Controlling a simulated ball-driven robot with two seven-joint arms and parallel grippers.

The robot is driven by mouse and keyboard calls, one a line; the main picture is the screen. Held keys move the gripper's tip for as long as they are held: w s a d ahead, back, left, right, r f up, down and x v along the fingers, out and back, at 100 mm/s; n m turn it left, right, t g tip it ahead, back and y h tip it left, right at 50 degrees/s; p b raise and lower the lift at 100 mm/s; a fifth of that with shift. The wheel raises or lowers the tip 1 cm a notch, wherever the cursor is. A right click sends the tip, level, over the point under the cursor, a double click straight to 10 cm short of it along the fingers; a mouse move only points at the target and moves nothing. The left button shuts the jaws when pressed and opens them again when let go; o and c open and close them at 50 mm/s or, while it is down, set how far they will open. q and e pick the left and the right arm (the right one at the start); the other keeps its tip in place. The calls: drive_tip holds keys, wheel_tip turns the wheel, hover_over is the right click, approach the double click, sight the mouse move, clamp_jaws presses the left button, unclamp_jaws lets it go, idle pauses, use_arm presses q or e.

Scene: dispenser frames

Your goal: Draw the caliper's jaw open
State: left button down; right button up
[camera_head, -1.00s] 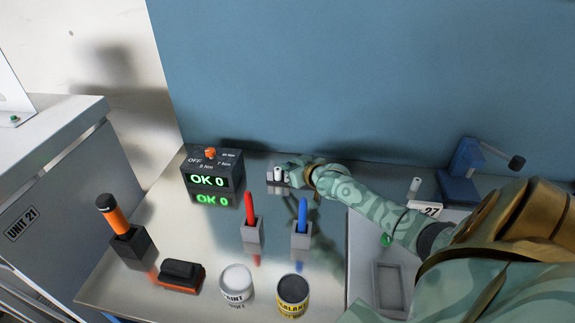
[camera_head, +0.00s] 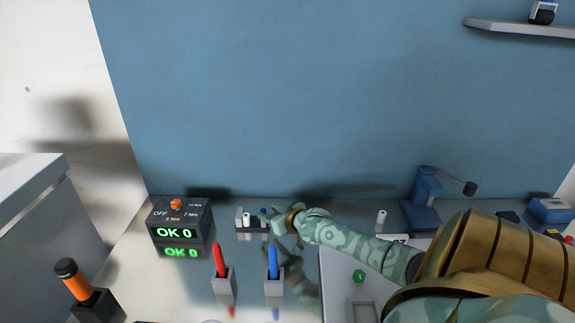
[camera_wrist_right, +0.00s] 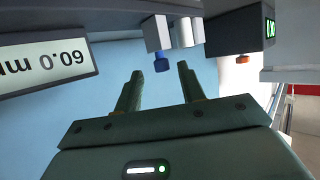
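The caliper (camera_head: 241,224) is a small grey-and-white device at the back of the bench, right of the black OK box. In the right wrist view, a grey block and white cylinder (camera_wrist_right: 184,32) with a blue knob (camera_wrist_right: 161,63) show at the top; they look like its jaw parts. A readout panel (camera_wrist_right: 45,65) with upside-down digits is at left there. My right gripper (camera_head: 270,217) is just right of the caliper. In the wrist view its two fingers (camera_wrist_right: 158,82) are apart with nothing between them; the blue knob appears beyond their tips. My left gripper is out of view.
The black OK box (camera_head: 180,216) with an orange dial stands left of the caliper. A red marker (camera_head: 219,260) and a blue marker (camera_head: 272,262) stand in holders in front. An orange-handled tool (camera_head: 76,282) is front left. A blue press (camera_head: 424,200) stands right.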

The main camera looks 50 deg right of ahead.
drive_tip(key=p+v, duration=0.4)
drive_tip(key=v, duration=1.1)
drive_tip(key=shift+s, duration=0.1)
